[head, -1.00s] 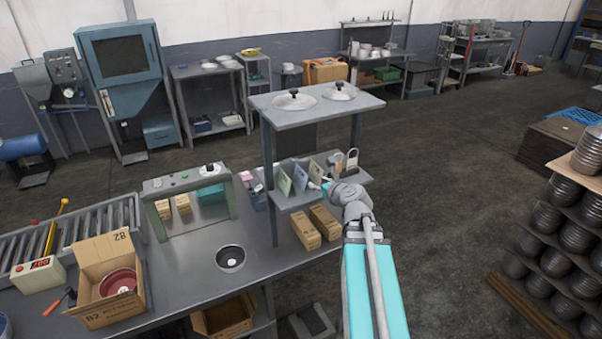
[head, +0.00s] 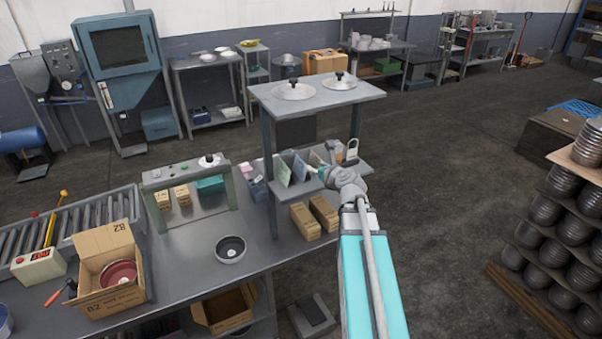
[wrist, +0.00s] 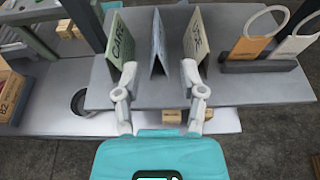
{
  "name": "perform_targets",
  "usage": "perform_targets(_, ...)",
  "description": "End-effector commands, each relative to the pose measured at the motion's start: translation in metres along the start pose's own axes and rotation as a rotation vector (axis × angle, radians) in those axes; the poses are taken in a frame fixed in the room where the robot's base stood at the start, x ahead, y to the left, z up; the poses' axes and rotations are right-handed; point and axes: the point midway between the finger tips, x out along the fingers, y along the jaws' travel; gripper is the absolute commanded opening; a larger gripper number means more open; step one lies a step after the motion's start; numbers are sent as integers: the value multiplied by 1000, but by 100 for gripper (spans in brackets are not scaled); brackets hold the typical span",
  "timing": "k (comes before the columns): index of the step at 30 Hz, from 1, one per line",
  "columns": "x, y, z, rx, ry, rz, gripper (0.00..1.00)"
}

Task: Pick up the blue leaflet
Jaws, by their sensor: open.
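The blue leaflet (wrist: 157,45) stands upright and slightly leaning on the grey shelf in the wrist view, between two other leaflets. It also shows in the head view (head: 301,166), just left of my gripper. A green leaflet marked CARE (wrist: 120,42) stands to its left and a pale green leaflet (wrist: 195,40) to its right. My gripper (wrist: 159,70) is open, its fingers spread to either side of the blue leaflet's line. I cannot tell whether the leaflet lies between the fingertips or just beyond them. In the head view my gripper (head: 325,174) hides part of the shelf.
An orange tag (wrist: 250,45) and a white tag (wrist: 294,45) stand in a dark holder at the shelf's right. The upper shelf (head: 320,98) with two lids is above the leaflets. Cardboard boxes (head: 305,222) sit below on the bench.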

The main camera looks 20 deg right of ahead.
Motion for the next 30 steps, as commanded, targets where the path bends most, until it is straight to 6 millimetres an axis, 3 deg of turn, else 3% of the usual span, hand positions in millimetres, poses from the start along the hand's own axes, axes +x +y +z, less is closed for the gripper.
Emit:
perform_targets(3,22,0,-1,0,0,3,53)
perform_targets(9,44,0,-1,-1,0,1,53)
perform_targets(25,51,1,0,0,0,2,53)
perform_targets(30,64,3,-2,0,0,3,53)
